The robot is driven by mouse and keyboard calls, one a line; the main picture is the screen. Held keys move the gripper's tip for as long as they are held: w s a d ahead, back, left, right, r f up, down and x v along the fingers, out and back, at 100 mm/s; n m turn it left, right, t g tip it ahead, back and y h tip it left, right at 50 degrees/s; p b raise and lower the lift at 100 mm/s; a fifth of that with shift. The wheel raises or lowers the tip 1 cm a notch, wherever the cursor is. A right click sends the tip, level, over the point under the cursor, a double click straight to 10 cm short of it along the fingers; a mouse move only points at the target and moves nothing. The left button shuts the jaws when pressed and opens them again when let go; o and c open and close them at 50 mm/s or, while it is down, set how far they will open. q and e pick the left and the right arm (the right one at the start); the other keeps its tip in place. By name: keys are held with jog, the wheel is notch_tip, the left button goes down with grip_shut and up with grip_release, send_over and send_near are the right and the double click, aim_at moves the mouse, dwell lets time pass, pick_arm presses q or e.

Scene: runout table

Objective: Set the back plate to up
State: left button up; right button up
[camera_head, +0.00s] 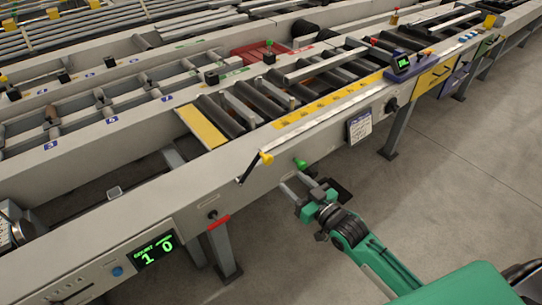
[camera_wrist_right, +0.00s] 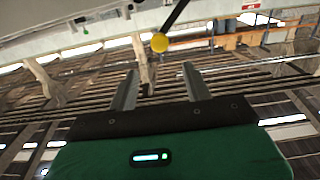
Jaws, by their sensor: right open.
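A lever with a black rod and a yellow knob (camera_head: 266,158) sits on the front side of the grey table frame, its rod slanting up to the right. In the right wrist view the yellow knob (camera_wrist_right: 159,42) is just beyond and between the fingertips, apart from them. A yellow plate (camera_head: 201,127) lies flat-looking at the left end of the black rollers; I cannot tell whether it is the back plate. My right gripper (camera_head: 293,184) is open and empty, below and right of the knob. It also shows in the right wrist view (camera_wrist_right: 159,68). My left gripper is out of view.
A green knob (camera_head: 300,163) is on the frame close to my right gripper. A green-lit display (camera_head: 157,250) and a blue button (camera_head: 117,271) are at lower left. A hanging card (camera_head: 360,126) is to the right. The concrete floor (camera_head: 450,190) at right is clear.

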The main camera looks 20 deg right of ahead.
aim_at(270, 161)
jog(key=p+x, duration=0.1)
jog(key=x, duration=1.1)
jog(key=shift+w+a+f, duration=0.1)
jog(key=shift+w, duration=0.35)
jog(key=shift+c, duration=0.7)
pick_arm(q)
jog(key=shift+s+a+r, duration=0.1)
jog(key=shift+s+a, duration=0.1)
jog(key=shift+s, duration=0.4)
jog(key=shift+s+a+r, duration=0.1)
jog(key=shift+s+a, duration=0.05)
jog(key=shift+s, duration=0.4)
pick_arm(e)
grip_shut()
